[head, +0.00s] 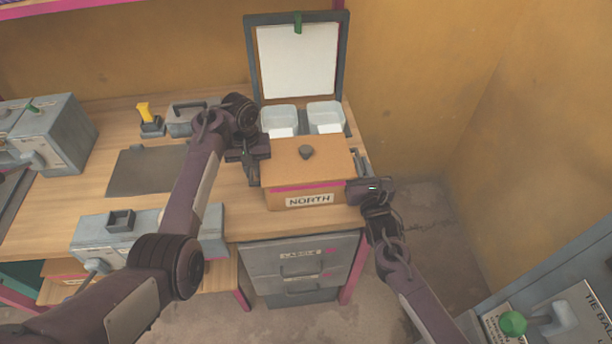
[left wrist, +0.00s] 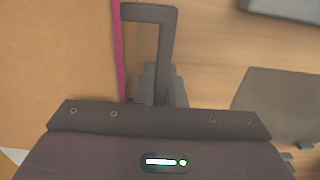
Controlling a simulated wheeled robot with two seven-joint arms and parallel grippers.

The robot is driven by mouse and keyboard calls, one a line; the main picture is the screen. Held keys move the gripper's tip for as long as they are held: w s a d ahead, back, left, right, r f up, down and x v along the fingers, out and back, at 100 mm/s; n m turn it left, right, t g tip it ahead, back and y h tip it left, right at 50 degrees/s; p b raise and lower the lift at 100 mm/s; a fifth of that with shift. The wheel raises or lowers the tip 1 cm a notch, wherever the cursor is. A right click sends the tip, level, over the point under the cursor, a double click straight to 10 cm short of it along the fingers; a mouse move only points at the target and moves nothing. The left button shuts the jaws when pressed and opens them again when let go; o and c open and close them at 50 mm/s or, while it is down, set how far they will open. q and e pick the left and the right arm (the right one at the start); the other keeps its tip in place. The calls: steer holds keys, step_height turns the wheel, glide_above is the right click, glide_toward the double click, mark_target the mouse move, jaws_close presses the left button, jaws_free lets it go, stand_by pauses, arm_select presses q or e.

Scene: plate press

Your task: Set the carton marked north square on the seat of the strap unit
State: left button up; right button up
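The carton marked NORTH (head: 308,187) is orange-brown, with a pink stripe and a dark knob on its top. It is level near the table's front right; I cannot tell whether it rests or is held just above. My left gripper (head: 253,172) is at its left side, my right gripper (head: 356,190) at its right front corner. Contact and finger gaps are unclear. No label in view names the strap unit, so I cannot identify it.
Behind the carton stands a raised framed lid (head: 298,60) above two white trays (head: 326,116). A grey machine (head: 105,240) is at front left, another (head: 50,137) at far left. A dark mat (head: 145,172) lies between. A lettered panel (head: 580,310) is at lower right.

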arm_select(q)
jaws_close()
arm_select(e)
jaws_close()
arm_select(q)
steer(key=shift+r, duration=0.15)
arm_select(e)
steer(key=shift+r, duration=0.1)
